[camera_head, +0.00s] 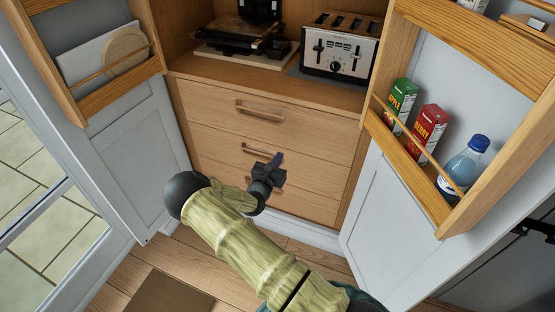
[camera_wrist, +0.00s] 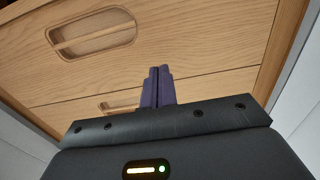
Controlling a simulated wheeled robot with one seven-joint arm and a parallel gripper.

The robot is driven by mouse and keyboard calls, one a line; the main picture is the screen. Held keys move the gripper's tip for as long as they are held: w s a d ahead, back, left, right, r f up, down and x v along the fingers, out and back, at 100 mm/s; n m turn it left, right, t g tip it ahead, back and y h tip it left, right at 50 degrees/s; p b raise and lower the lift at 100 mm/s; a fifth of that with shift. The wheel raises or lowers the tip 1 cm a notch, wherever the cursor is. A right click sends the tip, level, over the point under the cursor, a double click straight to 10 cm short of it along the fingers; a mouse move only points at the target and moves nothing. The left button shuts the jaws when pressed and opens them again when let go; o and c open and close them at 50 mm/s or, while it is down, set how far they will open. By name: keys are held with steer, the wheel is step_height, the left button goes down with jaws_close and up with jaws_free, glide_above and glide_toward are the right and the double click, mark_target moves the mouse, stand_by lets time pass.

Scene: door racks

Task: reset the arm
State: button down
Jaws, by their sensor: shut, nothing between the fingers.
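My gripper (camera_head: 279,160) is in front of the wooden drawers in the head view, near the middle drawer's handle. In the wrist view its two purple fingers (camera_wrist: 157,86) are pressed together with nothing between them. My arm reaches up from the bottom of the head view, bent at the elbow. The drawer stack (camera_head: 290,136) has several closed drawers with recessed handles. The upper handle (camera_head: 260,111) is clear of my gripper. I cannot tell whether the fingertips touch the drawer front.
Two cabinet doors stand open, the left door (camera_head: 128,150) and the right door (camera_head: 384,222). The right rack holds a green carton (camera_head: 400,102), a red carton (camera_head: 428,131) and a bottle (camera_head: 463,166). A toaster (camera_head: 340,47) and a dark appliance (camera_head: 240,36) stand on the counter.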

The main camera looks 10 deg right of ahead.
steer(key=s+d+r+m+g+p, duration=0.2)
steer(key=s+d+r+m+g, duration=0.3)
steer(key=s+m+g, duration=0.3)
steer(key=s+d+r+m+g+p, duration=0.3)
steer(key=s+d+r+m+g, duration=0.25)
steer(key=s+m, duration=0.3)
steer(key=s+a+r+m+y+p, duration=0.3)
steer(key=s+a+r+m+y, duration=0.2)
steer(key=r, duration=0.4)
steer(key=s+a+r+m+t+y+p, duration=0.1)
steer(key=s+a+r+m+y+p, duration=0.1)
steer(key=s+a+r+m+y, duration=0.3)
steer(key=s+a+r+m, duration=0.2)
steer(key=s+r, duration=0.2)
steer(key=s, duration=0.1)
steer(key=shift+s+a+y+p, duration=0.15)
steer(key=shift+a+y+p, duration=0.15)
steer(key=shift+p, duration=0.1)
steer(key=shift+t, duration=0.25)
